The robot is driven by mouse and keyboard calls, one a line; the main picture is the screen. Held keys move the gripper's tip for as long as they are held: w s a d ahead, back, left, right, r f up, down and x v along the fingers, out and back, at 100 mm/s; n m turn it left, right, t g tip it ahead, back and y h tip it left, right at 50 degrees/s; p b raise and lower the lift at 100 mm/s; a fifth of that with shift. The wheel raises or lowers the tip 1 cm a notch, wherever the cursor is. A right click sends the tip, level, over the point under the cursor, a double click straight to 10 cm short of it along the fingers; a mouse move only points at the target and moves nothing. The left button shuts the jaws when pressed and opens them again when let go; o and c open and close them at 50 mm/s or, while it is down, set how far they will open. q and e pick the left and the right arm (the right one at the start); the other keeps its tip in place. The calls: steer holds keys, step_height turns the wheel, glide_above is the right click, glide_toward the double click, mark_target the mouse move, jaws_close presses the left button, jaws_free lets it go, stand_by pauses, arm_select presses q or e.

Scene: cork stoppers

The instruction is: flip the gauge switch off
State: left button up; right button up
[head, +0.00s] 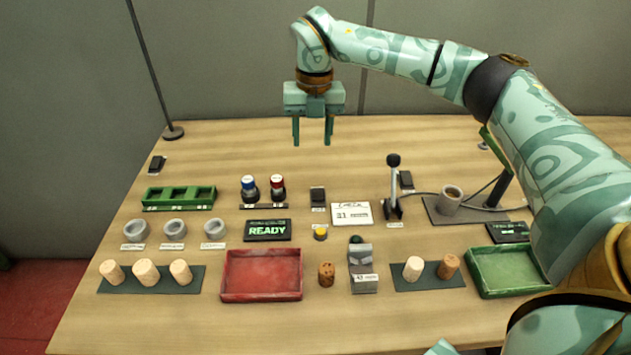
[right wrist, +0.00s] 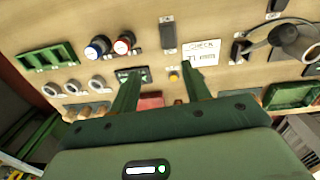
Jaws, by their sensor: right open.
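Three small dark switches stand on the table: one at the far left (head: 157,164), one in the middle (head: 318,196) and one at the right behind the lever (head: 406,180). Their labels are too small to read, so I cannot tell which is the gauge switch or how each is set. The middle switch also shows in the right wrist view (right wrist: 167,33). My right gripper (head: 312,142) is open and empty, pointing down, high above the back of the table and apart from everything. Its two fingers also show in the right wrist view (right wrist: 160,69). My left gripper is not seen.
A black-knobbed lever (head: 394,190), blue knob (head: 249,187) and red knob (head: 277,187) stand up nearby. A white card (head: 351,214) lies beside the middle switch. A READY display (head: 267,230), red tray (head: 262,292), green tray (head: 478,284) and several corks are nearer. The back strip is mostly clear.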

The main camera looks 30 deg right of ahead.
steer(key=d, duration=0.2)
steer(key=b, duration=0.5)
glide_toward(318, 192)
steer(key=shift+m, duration=0.4)
step_height(318, 192, down, 8)
steer(key=shift+w+a, duration=0.1)
steer(key=shift+w, duration=0.1)
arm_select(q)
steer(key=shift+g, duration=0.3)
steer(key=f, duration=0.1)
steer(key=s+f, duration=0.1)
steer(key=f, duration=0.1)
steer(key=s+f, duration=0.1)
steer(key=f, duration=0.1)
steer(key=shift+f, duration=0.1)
